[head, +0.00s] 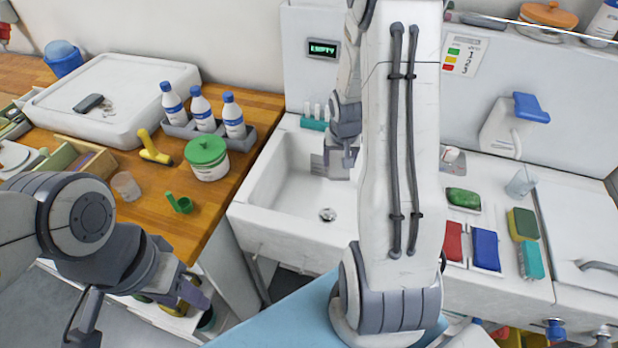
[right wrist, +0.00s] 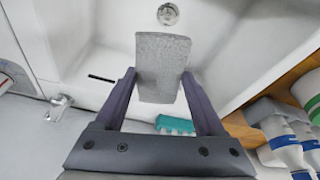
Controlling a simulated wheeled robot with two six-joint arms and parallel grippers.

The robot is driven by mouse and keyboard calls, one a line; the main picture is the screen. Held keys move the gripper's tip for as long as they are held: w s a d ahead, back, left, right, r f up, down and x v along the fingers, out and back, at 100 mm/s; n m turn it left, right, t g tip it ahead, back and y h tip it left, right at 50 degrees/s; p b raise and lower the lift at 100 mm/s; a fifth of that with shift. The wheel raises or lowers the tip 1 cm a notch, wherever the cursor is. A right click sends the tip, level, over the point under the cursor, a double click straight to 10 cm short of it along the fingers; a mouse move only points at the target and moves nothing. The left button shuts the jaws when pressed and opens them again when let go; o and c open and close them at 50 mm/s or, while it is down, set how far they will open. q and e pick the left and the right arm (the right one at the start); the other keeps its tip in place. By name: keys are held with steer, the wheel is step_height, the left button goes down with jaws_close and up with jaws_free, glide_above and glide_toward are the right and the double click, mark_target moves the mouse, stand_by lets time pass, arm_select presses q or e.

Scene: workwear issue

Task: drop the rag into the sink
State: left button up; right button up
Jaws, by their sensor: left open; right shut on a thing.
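The rag (right wrist: 162,66) is a grey, flat piece of cloth. My right gripper (right wrist: 160,82) is shut on it, with a finger on each side, in the right wrist view. The white sink (head: 283,196) is in the middle of the head view, with a round drain (head: 327,214) in its floor; the drain also shows in the right wrist view (right wrist: 168,14). My right gripper (head: 338,160) is over the basin, and my right arm hides the basin's right part. My left gripper (head: 192,292) is open and empty, low at the left beside the wooden counter.
The wooden counter (head: 225,185) left of the sink holds white bottles (head: 200,110), a green-lidded tub (head: 207,160) and a yellow-handled tool (head: 154,149).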

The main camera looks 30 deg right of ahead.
steer(key=shift+w+a+f, duration=0.1)
steer(key=shift+w+f, duration=0.05)
steer(key=shift+f, duration=0.1)
steer(key=shift+f+b, duration=0.3)
steer(key=shift+b, duration=0.15)
step_height(320, 180, down, 5)
steer(key=b, duration=0.4)
steer(key=shift+r, duration=0.1)
steer(key=o, duration=1.3)
steer(key=shift+o, duration=0.2)
steer(key=v, duration=1)
steer(key=shift+s+r, duration=0.2)
steer(key=shift+s, duration=0.05)
